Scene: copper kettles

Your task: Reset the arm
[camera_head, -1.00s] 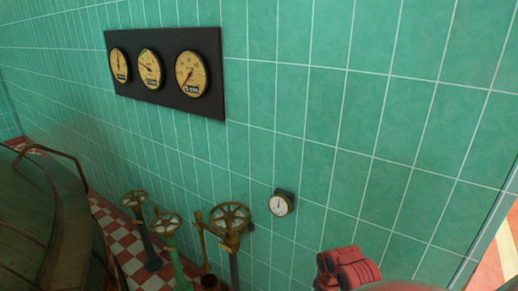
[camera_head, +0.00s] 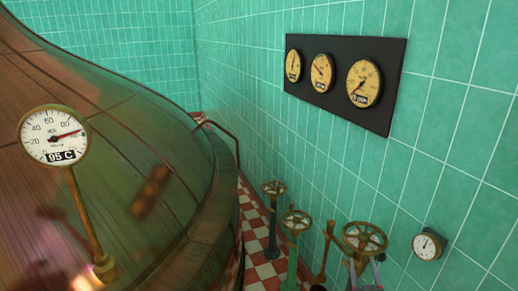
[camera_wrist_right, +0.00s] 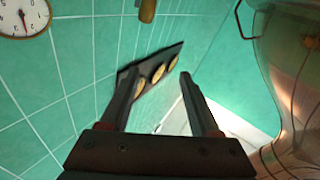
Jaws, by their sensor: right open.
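My left gripper is in neither view.
A large copper kettle (camera_head: 150,150) with a dial thermometer (camera_head: 54,135) reading 95 C fills the left. A black panel (camera_head: 345,65) with three gauges hangs on the green tiled wall. Several valves stand along it, with a small round gauge (camera_head: 428,245) at right.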

